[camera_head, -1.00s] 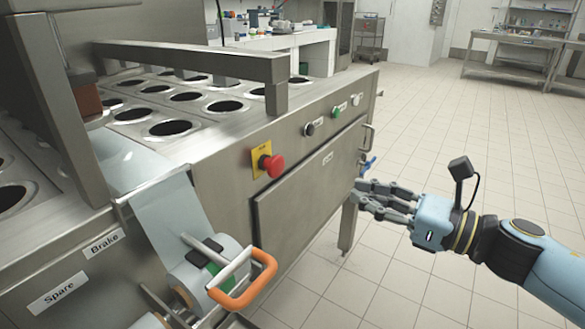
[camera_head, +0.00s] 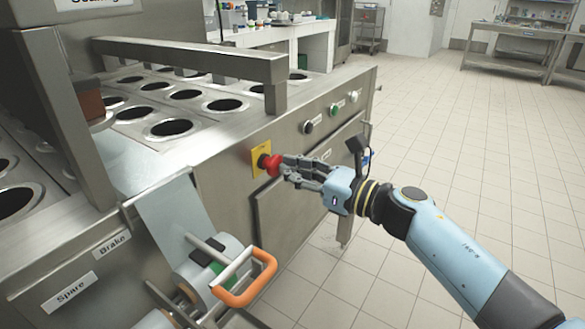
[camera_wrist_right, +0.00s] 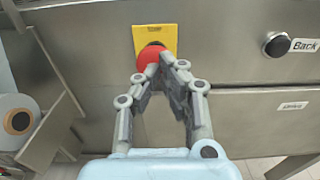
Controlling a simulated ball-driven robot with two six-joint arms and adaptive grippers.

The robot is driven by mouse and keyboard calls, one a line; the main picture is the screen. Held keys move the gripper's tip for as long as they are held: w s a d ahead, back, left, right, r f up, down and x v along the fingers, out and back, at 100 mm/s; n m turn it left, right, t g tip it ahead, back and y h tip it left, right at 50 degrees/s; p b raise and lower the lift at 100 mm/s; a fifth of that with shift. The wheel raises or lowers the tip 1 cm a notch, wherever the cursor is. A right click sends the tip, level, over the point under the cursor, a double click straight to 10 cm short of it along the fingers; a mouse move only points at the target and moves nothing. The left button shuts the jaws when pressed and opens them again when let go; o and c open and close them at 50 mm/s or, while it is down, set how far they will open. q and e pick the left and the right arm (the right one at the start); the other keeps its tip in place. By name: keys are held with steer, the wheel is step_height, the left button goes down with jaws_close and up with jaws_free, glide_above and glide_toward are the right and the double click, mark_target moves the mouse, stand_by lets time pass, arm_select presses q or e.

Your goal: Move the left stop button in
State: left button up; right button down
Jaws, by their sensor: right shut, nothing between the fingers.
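The red stop button (camera_head: 270,164) sits on a yellow plate (camera_head: 261,154) on the side panel of the steel machine. In the right wrist view the red button (camera_wrist_right: 150,57) shows straight ahead of the fingers, partly hidden by them. My right gripper (camera_head: 284,168) is shut and empty, with its fingertips at the front of the button. In the wrist view its closed fingertips (camera_wrist_right: 166,62) overlap the button's lower right edge. I cannot tell whether they touch it. My left gripper is not in view.
A black button (camera_head: 308,127), a green button (camera_head: 335,109) and a white button (camera_head: 353,96) line the panel to the right. An orange handle (camera_head: 246,287) by a film roll juts out below left. Free tiled floor (camera_head: 470,180) lies right.

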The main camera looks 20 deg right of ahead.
stand_by(0.3)
steer(key=shift+b+x, duration=0.45)
steer(key=shift+x, duration=0.4)
steer(key=shift+r, duration=0.15)
